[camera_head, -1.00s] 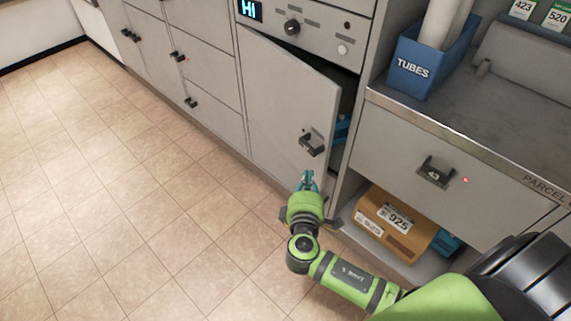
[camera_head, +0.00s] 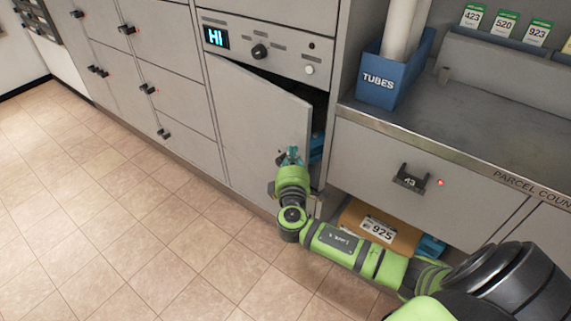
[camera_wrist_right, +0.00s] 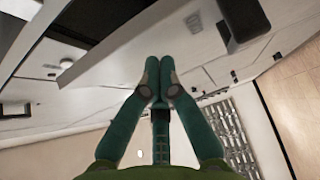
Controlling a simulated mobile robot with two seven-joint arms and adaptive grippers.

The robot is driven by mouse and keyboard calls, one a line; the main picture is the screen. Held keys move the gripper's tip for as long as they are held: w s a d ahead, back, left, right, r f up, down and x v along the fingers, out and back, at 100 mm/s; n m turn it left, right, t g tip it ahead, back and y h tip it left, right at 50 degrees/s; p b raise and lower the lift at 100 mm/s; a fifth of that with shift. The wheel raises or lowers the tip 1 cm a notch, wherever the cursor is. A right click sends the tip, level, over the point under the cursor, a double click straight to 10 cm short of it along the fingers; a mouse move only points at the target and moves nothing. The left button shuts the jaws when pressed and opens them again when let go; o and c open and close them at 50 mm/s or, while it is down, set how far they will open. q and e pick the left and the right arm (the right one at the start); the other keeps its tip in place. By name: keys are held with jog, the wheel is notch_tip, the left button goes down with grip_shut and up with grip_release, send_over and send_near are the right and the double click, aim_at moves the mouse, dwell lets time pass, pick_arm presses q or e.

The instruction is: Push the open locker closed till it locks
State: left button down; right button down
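The open locker door (camera_head: 250,120) is a grey panel below the "HI" display. It stands ajar, with a dark gap (camera_head: 318,112) along its right edge and top right corner. My right gripper (camera_head: 290,152) is in front of the door near its free edge and hides the handle area. The right wrist view shows the two teal fingers (camera_wrist_right: 158,78) with their tips together and nothing between them. A black handle (camera_wrist_right: 243,18) shows there at upper right. I cannot tell whether the fingers touch the door. My left gripper is not in view.
Above the door is a panel with a "HI" display (camera_head: 215,38) and knobs. To the right are a counter (camera_head: 440,125) with a blue TUBES bin (camera_head: 385,80), drawer 43 (camera_head: 365,150), and a parcel (camera_head: 365,222) underneath. The tiled floor (camera_head: 110,220) at left is clear.

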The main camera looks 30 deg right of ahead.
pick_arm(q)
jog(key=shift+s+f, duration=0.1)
pick_arm(e)
jog(key=shift+w+d, duration=0.1)
jog(key=shift+d, duration=0.35)
jog(key=shift+d, duration=0.1)
